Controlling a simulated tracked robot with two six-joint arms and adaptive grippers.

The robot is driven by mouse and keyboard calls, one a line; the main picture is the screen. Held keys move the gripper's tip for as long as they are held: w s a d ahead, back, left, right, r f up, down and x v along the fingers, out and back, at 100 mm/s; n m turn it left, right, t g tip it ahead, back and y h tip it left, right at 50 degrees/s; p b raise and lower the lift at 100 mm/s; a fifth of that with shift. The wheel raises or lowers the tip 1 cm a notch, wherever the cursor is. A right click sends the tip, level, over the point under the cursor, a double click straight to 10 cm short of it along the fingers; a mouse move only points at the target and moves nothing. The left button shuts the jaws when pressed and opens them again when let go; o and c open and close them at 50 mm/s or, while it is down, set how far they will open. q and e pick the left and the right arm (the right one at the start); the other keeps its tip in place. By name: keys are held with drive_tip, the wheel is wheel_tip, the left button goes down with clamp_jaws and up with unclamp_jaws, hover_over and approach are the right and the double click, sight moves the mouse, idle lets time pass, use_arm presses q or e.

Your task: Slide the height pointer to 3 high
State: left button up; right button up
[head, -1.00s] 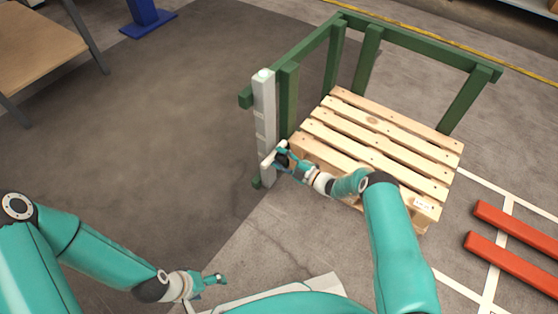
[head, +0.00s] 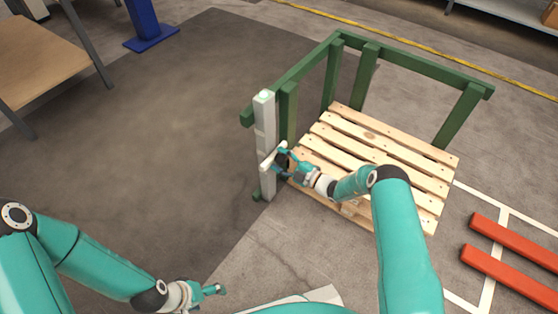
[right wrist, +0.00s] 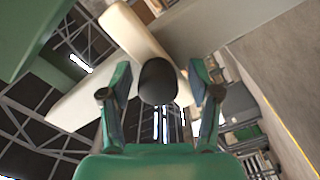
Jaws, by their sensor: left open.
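The height pointer (head: 269,161) is a pale bar with a dark knob, set across the light grey post (head: 265,118) at the frame's near left corner. It sits a little below the middle of the post. The post's height marks are too small to read. My left gripper (head: 209,293) is open and empty low in the head view, away from the post.
A green rail frame (head: 420,64) stands around a wooden pallet (head: 385,150) just right of the post. Red bars (head: 510,235) lie on the floor at right. A wooden table (head: 38,62) stands at upper left. The floor left of the post is clear.

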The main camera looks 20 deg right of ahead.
drive_tip(key=v, duration=1.2)
drive_tip(key=shift+f, duration=0.1)
